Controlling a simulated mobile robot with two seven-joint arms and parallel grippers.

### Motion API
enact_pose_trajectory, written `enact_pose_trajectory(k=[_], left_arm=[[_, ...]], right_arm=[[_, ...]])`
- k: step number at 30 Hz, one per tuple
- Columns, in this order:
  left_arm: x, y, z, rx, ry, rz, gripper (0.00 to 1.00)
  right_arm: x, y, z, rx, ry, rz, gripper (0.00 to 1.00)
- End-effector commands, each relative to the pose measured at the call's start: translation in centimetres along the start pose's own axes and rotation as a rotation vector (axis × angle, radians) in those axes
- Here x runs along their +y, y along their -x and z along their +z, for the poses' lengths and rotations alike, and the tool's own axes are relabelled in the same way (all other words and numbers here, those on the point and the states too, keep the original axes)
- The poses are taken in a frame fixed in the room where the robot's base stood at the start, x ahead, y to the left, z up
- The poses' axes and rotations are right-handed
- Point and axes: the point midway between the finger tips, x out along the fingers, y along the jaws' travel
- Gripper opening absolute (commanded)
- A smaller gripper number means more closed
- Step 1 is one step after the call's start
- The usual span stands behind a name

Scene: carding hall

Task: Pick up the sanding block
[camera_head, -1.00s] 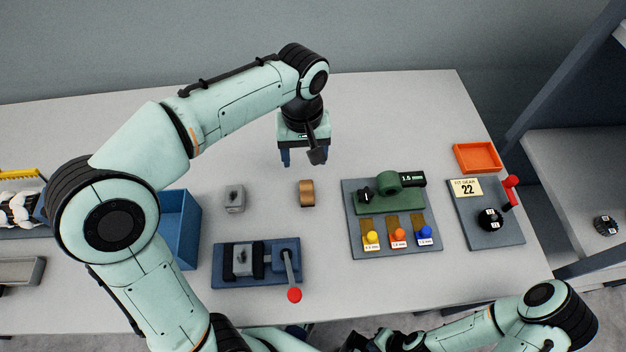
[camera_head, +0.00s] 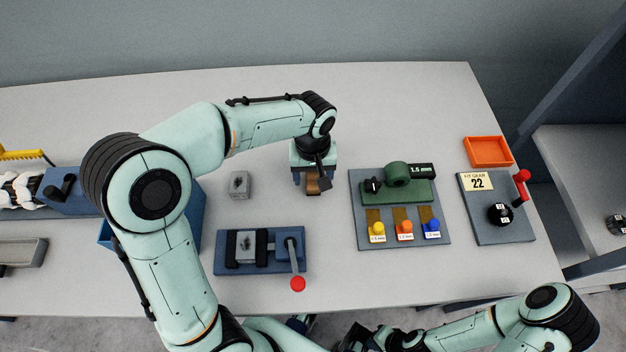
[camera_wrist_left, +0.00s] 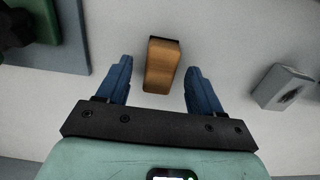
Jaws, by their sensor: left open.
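The sanding block (camera_head: 312,186) is a small tan-brown block on the grey table, partly hidden under my left gripper in the head view. In the left wrist view the block (camera_wrist_left: 162,66) shows whole, with a dark far edge, between the two blue fingers. My left gripper (camera_head: 312,182) is open, and a gap shows between the block and each finger (camera_wrist_left: 158,68). It points down over the block, not closed on it. My right gripper (camera_head: 354,339) is a dark shape at the bottom edge of the head view; its jaws are unclear.
A grey block (camera_head: 240,184) lies left of the sanding block. A blue clamp fixture (camera_head: 222,262) with a red-knobbed lever (camera_head: 297,284) stands in front. A gauge board (camera_head: 400,240) with coloured knobs is on the right. An orange tray (camera_head: 488,151) sits further right. The back of the table is clear.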

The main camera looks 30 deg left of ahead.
Motion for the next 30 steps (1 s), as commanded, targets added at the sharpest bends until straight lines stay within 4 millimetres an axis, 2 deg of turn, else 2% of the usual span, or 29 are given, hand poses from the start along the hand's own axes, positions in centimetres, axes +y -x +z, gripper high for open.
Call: enact_pose_trajectory(k=[4,5,10,11,20,23,30], left_arm=[[0.0,0.0,0.0,0.0,0.0,0.0,0.66],[0.0,0.0,0.0,0.0,0.0,0.0,0.63],[0.0,0.1,0.0,0.0,0.0,0.0,0.07],[0.0,0.1,0.0,0.0,0.0,0.0,0.05],[0.0,0.5,0.0,0.001,0.0,0.001,0.05],[0.1,1.7,-0.1,0.003,0.0,0.004,0.05],[0.1,6.7,-0.1,0.004,0.0,0.005,0.05]], right_arm=[[0.0,0.0,0.0,0.0,0.0,0.0,0.0],[0.0,0.0,0.0,0.0,0.0,0.0,0.0],[0.0,0.0,0.0,0.0,0.0,0.0,0.0],[0.0,0.0,0.0,0.0,0.0,0.0,0.0],[0.0,0.1,0.0,0.0,0.0,0.0,0.0],[-0.1,0.3,0.0,0.001,0.0,0.0,0.0],[-0.4,1.1,-0.1,0.004,0.001,-0.001,0.0]])
